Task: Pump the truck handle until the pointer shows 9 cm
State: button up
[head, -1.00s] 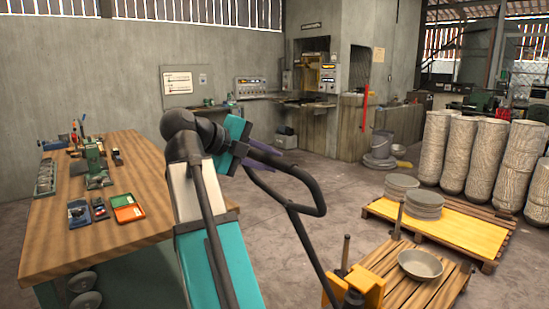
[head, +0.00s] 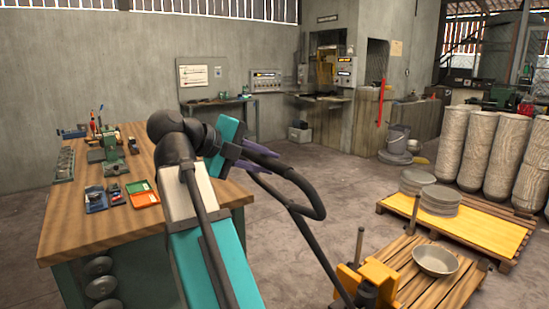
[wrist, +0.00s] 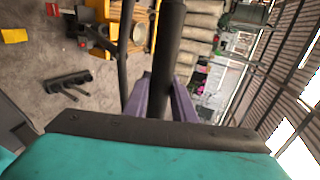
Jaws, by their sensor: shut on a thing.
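The truck handle (head: 317,206) is a black bent loop in the middle of the head view, with a shaft slanting down to the yellow truck body (head: 378,284). My gripper (head: 264,158), with purple fingers, is shut on the upper bar of the handle. In the wrist view the dark handle bar (wrist: 166,55) runs between the purple fingers (wrist: 166,100). The truck stands at the near end of a small wooden pallet (head: 412,296) with a grey bowl (head: 436,260) on it. I cannot make out the pointer or a scale in either view.
A wooden workbench (head: 95,228) with tools and trays stands at the left. A second pallet (head: 490,232) with a yellow top and stacked grey plates (head: 430,195) is at the right, before tall pale rolls (head: 463,145). The floor behind the handle is clear.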

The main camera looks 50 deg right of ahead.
jog(key=w+a+f+b, duration=0.1)
jog(key=a+f+b, duration=0.1)
jog(key=a+f, duration=0.2)
jog(key=shift+w+a+b, duration=0.35)
jog(key=shift+a+b, duration=0.05)
jog(key=shift+a, duration=0.8)
jog(key=shift+d, duration=0.1)
jog(key=s+d+r, duration=0.3)
jog(key=d+r, duration=0.4)
jog(key=d, duration=0.4)
jog(key=shift+d, duration=0.1)
jog(key=shift+d+r, duration=0.15)
jog(key=shift+d, duration=0.25)
jog(key=s+d+r, duration=0.1)
jog(key=d, duration=0.2)
jog(key=s+d+r, duration=0.1)
jog(key=d+r, duration=0.1)
jog(key=d, duration=0.2)
jog(key=s+d+r, duration=0.1)
jog(key=d, duration=0.3)
jog(key=shift+d+r, duration=0.1)
jog(key=shift+r, duration=0.25)
jog(key=shift+c, duration=0.2)
